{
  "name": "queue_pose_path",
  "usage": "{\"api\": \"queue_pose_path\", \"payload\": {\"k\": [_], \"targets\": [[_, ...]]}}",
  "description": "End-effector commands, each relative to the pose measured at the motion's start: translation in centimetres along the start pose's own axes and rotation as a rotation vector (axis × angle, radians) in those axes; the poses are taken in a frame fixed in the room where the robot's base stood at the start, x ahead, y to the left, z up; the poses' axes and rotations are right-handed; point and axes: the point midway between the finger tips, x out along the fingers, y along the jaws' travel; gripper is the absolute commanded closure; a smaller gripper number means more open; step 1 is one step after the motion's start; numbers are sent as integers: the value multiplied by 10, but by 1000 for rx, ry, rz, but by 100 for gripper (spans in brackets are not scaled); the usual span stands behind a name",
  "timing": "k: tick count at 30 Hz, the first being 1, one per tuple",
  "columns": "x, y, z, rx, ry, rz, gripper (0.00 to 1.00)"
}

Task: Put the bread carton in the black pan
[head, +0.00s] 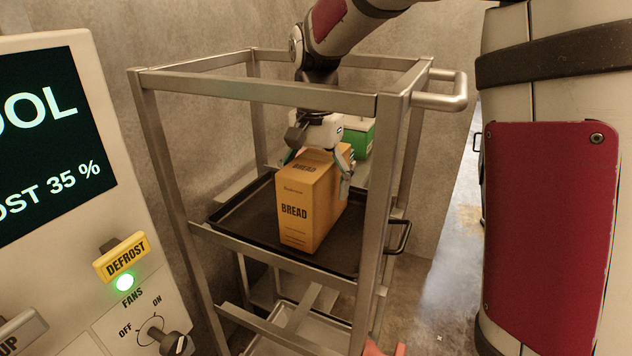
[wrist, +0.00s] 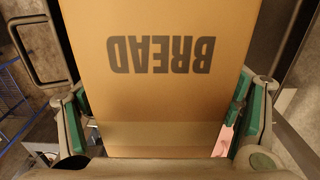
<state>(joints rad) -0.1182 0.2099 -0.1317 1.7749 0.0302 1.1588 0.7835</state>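The bread carton (head: 309,208) is an orange-brown box with dark BREAD lettering. It stands upright within the black pan (head: 246,217) on the cart's upper level; whether its base touches the pan floor is hard to tell. My gripper (head: 318,170) comes down from above with one finger on each side of the carton's upper part. In the wrist view the carton (wrist: 165,88) fills the space between the green-backed fingers of my gripper (wrist: 160,115), and both pads appear to press on its sides.
A metal cart frame (head: 391,180) surrounds the pan, with a top rail (head: 255,89) close to my arm. A green and white box (head: 359,139) stands behind the carton. A control panel (head: 120,230) is at the left. A lower tray (head: 300,325) sits below.

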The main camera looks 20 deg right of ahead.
Motion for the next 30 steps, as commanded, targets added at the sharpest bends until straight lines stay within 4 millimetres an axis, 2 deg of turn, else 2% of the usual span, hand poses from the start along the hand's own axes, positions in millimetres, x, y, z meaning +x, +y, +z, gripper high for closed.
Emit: {"api": "queue_pose_path", "payload": {"k": [7, 11, 24, 30], "targets": [[-2, 0, 0, 0, 1, -1, 17], [-12, -1, -1, 0, 3, -3, 17], [-94, -2, -1, 0, 3, -3, 17], [-116, -1, 0, 0, 1, 0, 17]]}}
